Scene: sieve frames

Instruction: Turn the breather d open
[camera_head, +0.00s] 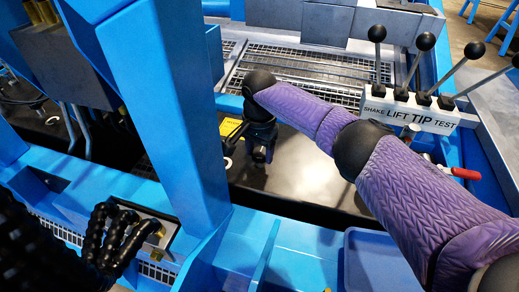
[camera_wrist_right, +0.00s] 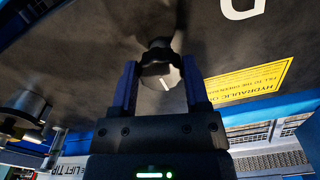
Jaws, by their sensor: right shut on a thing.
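The breather d knob (camera_wrist_right: 158,68) is a dark, lobed cap with a short white mark on its face, on a dark tank top (camera_wrist_right: 85,50). A white letter D (camera_wrist_right: 240,8) is painted beside it. My right gripper (camera_wrist_right: 160,64) has its two blue fingers on either side of the cap, shut on it. In the head view my right gripper (camera_head: 262,152) points down at the tank top, and the wrist and fingers mostly hide the knob. My left gripper does not show.
A yellow hydraulic label (camera_wrist_right: 255,82) lies beside the knob. A blue post (camera_head: 165,110) rises left of my right gripper. A lever panel (camera_head: 410,110) stands at the right.

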